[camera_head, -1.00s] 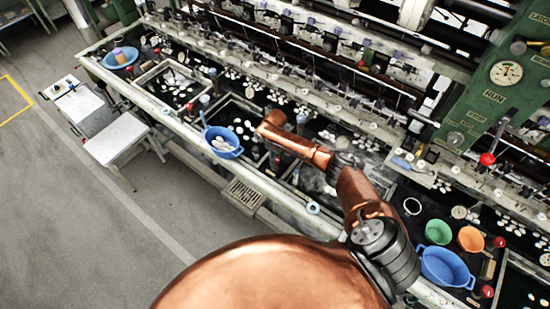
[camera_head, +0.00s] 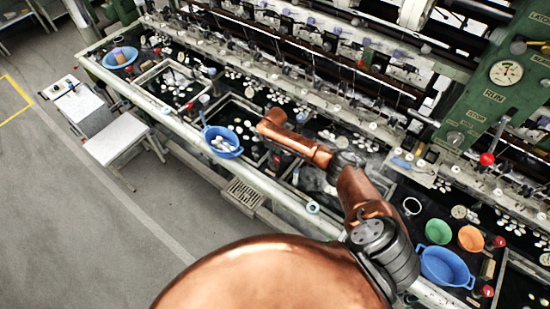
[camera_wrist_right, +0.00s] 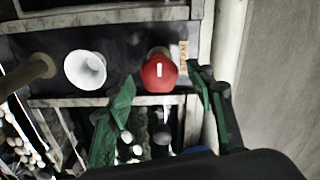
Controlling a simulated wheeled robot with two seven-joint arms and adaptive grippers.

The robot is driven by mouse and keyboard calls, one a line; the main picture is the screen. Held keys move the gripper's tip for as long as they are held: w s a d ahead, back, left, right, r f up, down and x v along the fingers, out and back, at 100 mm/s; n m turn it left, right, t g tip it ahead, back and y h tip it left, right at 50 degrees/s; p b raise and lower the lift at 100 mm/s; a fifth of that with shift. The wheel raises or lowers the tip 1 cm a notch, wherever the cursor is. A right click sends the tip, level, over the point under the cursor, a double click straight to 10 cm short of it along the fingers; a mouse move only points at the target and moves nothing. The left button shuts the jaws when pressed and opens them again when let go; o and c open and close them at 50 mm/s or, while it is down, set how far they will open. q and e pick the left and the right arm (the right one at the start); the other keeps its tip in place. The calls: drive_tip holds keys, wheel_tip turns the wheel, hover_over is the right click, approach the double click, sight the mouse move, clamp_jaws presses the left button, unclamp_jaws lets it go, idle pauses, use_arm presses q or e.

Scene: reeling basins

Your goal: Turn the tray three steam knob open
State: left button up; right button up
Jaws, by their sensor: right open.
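In the right wrist view a red knob (camera_wrist_right: 160,72) with a short white mark sits on a dark panel, beside a small tan label (camera_wrist_right: 184,55) too small to read. My right gripper (camera_wrist_right: 163,80) is open, its green fingers on either side of the knob's near part. I cannot tell whether either finger touches it. In the head view my copper right arm reaches over the middle of the basin bench, and its fingers and this knob are hidden. My left gripper is not in view.
A white funnel-shaped piece (camera_wrist_right: 85,70) stands left of the knob. The reeling bench (camera_head: 185,122) holds a blue basin (camera_head: 222,142) left of my arm. At right are another blue basin (camera_head: 446,268), green bowl (camera_head: 438,231) and orange bowl (camera_head: 471,238).

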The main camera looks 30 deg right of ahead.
wheel_tip(320, 180, up, 11)
idle(0.3)
idle(0.5)
